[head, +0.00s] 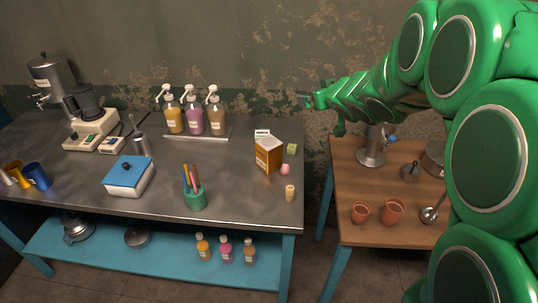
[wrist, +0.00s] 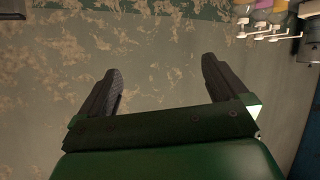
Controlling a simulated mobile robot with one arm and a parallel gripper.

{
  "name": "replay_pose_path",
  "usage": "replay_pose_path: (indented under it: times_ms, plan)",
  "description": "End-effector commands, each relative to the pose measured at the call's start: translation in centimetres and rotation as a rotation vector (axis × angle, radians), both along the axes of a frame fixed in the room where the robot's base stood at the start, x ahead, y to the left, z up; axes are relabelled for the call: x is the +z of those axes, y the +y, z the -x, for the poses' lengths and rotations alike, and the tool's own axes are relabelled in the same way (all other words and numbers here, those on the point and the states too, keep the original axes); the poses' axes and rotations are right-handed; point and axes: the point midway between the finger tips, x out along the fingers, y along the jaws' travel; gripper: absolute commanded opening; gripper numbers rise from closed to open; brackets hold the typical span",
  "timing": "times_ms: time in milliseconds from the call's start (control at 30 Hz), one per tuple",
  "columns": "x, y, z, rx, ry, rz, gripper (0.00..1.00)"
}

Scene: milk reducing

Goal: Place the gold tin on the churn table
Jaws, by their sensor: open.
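A gold cylindrical container (head: 17,173), which looks like the gold tin, is at the far left of the grey metal table (head: 240,205), beside a blue cup (head: 37,177). A wooden table (head: 345,150) stands on the right with a tall metal vessel (head: 371,148) on it. No label shows which table is the churn table. My gripper (head: 304,98) is raised in front of the wall, above the gap between the tables and far right of the gold container. In the wrist view my gripper (wrist: 162,75) is open and empty, facing the wall.
Terracotta cups (head: 392,211) stand on the wooden table. A blue lower shelf (head: 165,255) holds pots and bottles.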

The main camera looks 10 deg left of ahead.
Motion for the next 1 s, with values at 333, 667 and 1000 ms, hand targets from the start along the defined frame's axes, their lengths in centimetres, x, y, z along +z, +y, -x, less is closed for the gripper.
replay_pose_path:
  times_ms: [333, 667, 1000]
  plan:
    - [-1.5, 6.9, -0.7, 0.236, -0.041, -0.134, 1.00]
    - [-2.9, 10.6, 0.0, 0.374, -0.038, -0.223, 1.00]
    - [-8.6, 10.4, 0.0, 0.368, -0.035, -0.220, 1.00]
